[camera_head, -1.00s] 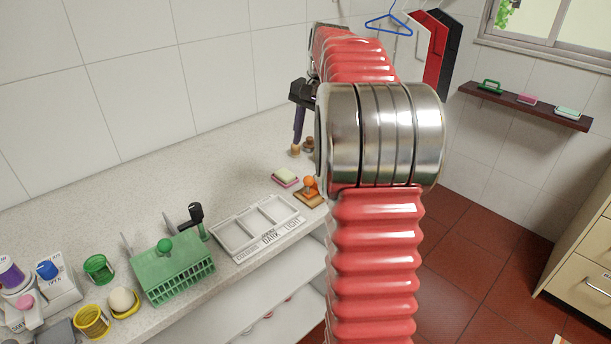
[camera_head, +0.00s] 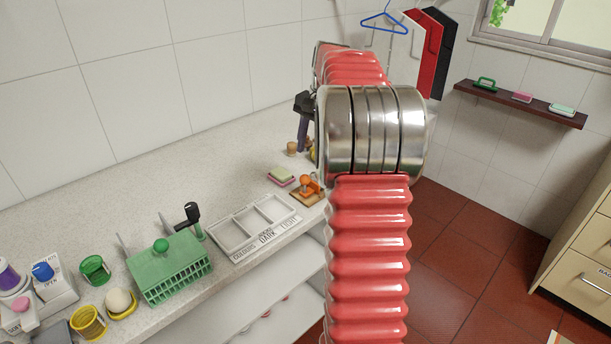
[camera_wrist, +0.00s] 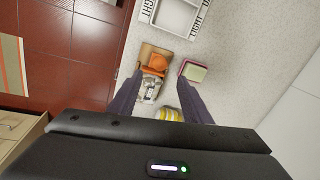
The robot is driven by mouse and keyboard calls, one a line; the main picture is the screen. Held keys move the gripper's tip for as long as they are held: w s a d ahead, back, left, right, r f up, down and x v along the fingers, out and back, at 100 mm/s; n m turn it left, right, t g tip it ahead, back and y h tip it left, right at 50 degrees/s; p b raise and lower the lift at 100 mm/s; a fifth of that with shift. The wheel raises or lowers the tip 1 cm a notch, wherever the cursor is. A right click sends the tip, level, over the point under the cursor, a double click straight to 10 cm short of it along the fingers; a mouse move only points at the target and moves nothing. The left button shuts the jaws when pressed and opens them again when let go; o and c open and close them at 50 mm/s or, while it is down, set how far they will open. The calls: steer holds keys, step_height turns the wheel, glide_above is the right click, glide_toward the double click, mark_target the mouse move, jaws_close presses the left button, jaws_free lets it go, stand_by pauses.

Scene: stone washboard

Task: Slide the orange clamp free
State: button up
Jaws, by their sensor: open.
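The orange clamp (camera_head: 308,186) sits on a small wooden board (camera_head: 310,199) at the counter's front edge, right of the sorting tray. In the wrist view the orange clamp (camera_wrist: 155,63) shows beyond my fingertips, with a silver metal part (camera_wrist: 148,90) beside it on the near side. My gripper (camera_wrist: 162,80) is open, its dark fingers spread, with nothing seen held between them. In the head view only part of my gripper (camera_head: 303,125) shows, above the counter behind the clamp; my arm hides the rest.
A pink and green sponge (camera_head: 281,176) lies close to the clamp. A yellow striped thing (camera_wrist: 169,114) lies near my fingers. The white tray (camera_head: 225,235) and green rack (camera_head: 168,265) stand to the left. The counter behind them is clear.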

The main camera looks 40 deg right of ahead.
mark_target(306, 175)
steer(key=f, duration=0.3)
steer(key=w+f, duration=0.1)
steer(key=f, duration=0.2)
steer(key=w+f, duration=0.1)
steer(key=f, duration=0.3)
steer(key=shift+a, duration=0.25)
steer(key=shift+s+r, duration=0.1)
steer(key=shift+c, duration=0.4)
jaws_close()
